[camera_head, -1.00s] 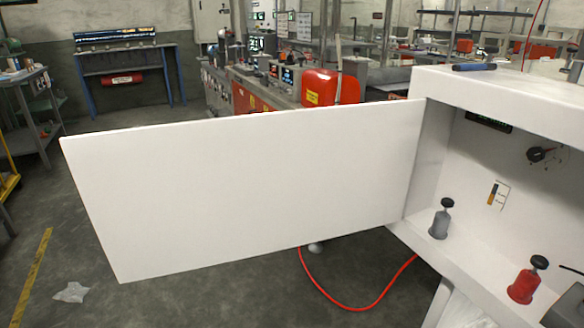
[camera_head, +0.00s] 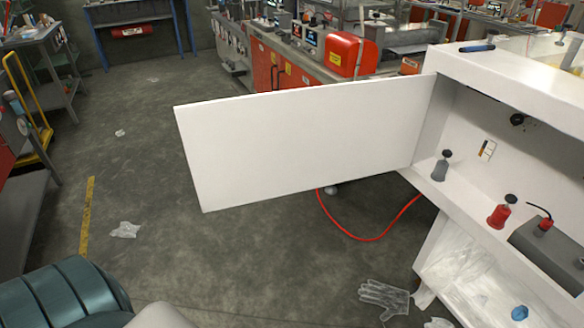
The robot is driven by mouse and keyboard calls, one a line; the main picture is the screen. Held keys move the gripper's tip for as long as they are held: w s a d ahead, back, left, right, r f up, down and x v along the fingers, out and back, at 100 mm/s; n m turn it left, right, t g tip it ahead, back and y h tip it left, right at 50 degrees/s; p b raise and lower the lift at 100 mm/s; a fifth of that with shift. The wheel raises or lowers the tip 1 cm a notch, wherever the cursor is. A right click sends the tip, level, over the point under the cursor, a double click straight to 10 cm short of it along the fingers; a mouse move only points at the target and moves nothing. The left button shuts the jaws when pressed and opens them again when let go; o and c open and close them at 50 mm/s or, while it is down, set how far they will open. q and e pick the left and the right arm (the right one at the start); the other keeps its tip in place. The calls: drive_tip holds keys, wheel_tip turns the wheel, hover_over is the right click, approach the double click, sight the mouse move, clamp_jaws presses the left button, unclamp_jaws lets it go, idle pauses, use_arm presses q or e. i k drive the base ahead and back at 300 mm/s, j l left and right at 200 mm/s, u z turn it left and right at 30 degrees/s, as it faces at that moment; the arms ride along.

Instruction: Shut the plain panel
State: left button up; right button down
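The plain white panel (camera_head: 305,145) stands open, swung out to the left from the white cabinet (camera_head: 478,62). Its right edge meets the left side of the cabinet's opening, and its free edge points left over the floor. Neither gripper shows. A dark teal and grey rounded part at the lower left looks like part of my own arm; it is apart from the panel.
Inside the cabinet stand a grey bottle (camera_head: 440,167), a red bottle (camera_head: 500,212) and a grey box (camera_head: 553,245). A red hose (camera_head: 365,238) hangs below the panel. A clear glove (camera_head: 384,296) lies on the floor. Open floor (camera_head: 240,250) lies left and front.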

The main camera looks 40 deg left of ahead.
sight(246, 150)
drive_tip(key=k+z, duration=0.2)
drive_tip(key=z, duration=0.2)
drive_tip(key=k+z, duration=0.15)
drive_tip(key=z, duration=0.25)
drive_tip(key=k+l+z, duration=0.15)
drive_tip(key=z, duration=0.25)
drive_tip(key=j+z, duration=0.1)
drive_tip(key=j, duration=0.45)
drive_tip(key=k+j, duration=0.15)
drive_tip(key=j, duration=0.45)
drive_tip(key=j+z, duration=0.15)
drive_tip(key=j, duration=0.4)
drive_tip(key=k+j, duration=0.15)
drive_tip(key=j, duration=0.4)
drive_tip(key=z, duration=0.05)
